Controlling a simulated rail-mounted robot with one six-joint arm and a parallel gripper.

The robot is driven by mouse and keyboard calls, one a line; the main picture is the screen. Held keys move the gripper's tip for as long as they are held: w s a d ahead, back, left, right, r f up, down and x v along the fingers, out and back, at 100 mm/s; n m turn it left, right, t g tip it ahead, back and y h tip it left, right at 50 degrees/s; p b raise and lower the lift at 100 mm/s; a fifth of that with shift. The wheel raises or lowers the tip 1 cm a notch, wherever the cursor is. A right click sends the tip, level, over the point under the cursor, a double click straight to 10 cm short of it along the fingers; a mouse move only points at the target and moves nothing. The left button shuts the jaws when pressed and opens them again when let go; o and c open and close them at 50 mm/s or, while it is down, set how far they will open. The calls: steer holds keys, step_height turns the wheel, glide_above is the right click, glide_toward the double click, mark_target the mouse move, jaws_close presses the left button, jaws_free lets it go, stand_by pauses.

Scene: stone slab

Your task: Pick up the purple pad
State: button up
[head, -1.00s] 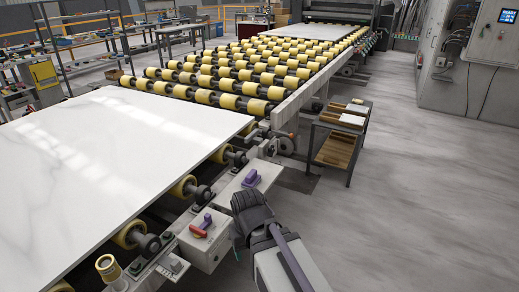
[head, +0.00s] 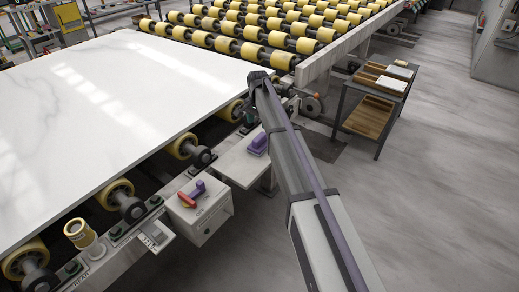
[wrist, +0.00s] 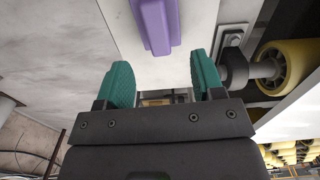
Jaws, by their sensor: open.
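The purple pad (head: 259,143) lies on a pale grey ledge (head: 235,165) beside the conveyor in the head view. In the wrist view the purple pad (wrist: 156,25) is at the top, ahead of the fingertips and between their lines, not touched by them; its far end is cut off by the frame. My gripper (wrist: 162,75) is open and empty, with two teal fingers apart. In the head view my arm reaches past the right of the pad, its dark end over the slab's right corner; the fingers are not clear there.
A white stone slab (head: 110,100) lies on yellow rollers at left. A switch box (head: 203,215) with a red and purple handle (head: 192,194) is near the ledge. In the wrist view a yellow roller (wrist: 284,65) is close at right. A cart (head: 370,110) stands at right.

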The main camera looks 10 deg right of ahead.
mark_target(259, 137)
steer(key=f+b, duration=0.2)
steer(key=f, duration=0.1)
steer(key=f+b, duration=0.2)
steer(key=f, duration=0.1)
steer(key=f+b, duration=0.2)
steer(key=b, duration=0.1)
steer(key=shift+d+f, duration=0.25)
steer(key=shift+f, duration=0.15)
steer(key=shift+r, duration=0.25)
steer(key=c, duration=1)
